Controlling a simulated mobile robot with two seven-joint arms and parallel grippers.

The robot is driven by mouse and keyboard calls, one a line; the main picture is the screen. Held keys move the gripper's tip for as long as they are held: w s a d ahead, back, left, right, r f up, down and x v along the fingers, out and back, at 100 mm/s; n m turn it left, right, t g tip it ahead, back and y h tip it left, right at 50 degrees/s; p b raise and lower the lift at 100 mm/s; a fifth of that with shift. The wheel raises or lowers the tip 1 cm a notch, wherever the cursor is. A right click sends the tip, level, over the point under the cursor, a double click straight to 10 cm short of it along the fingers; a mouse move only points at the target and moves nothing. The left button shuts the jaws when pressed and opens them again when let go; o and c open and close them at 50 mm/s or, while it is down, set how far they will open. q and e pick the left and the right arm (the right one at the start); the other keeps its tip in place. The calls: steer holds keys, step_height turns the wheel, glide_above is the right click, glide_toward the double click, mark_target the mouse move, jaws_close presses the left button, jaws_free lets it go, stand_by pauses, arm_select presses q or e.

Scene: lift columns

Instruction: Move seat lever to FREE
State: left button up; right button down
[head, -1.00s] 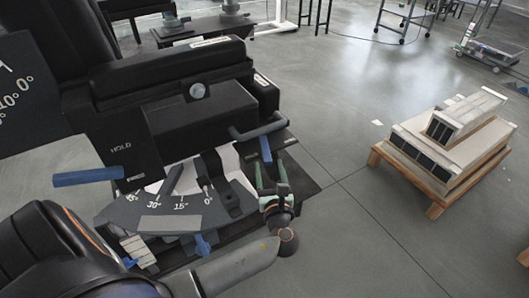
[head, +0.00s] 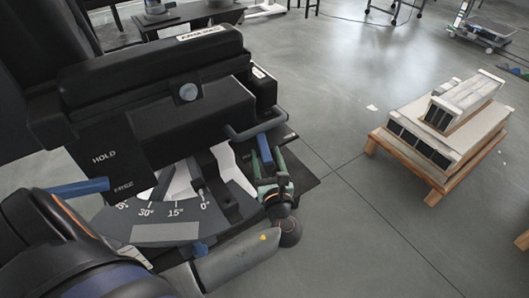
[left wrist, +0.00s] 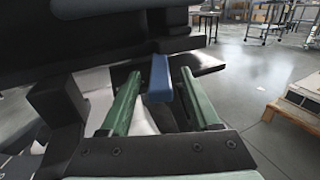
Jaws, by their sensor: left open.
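A black seat (head: 150,90) fills the left of the head view. A blue-handled lever (head: 264,148) on a grey bar sticks out at its right front corner. My left gripper (head: 268,168) has green fingers, open, one on each side of this blue handle. In the left wrist view the blue handle (left wrist: 159,80) shows between the two open fingers; whether they touch it I cannot tell. Another blue handle (head: 80,187) projects at the left below the word HOLD. The word FREE cannot be read. My right gripper is not in view.
A dial plate (head: 165,232) marked in degrees lies below the seat, close to my left forearm. A wooden pallet (head: 408,168) with stacked pale blocks stands on the floor at right. The grey floor between is clear. Tables and carts stand at the back.

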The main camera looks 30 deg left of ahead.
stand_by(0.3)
arm_select(q)
jaws_close()
stand_by(0.4)
stand_by(0.9)
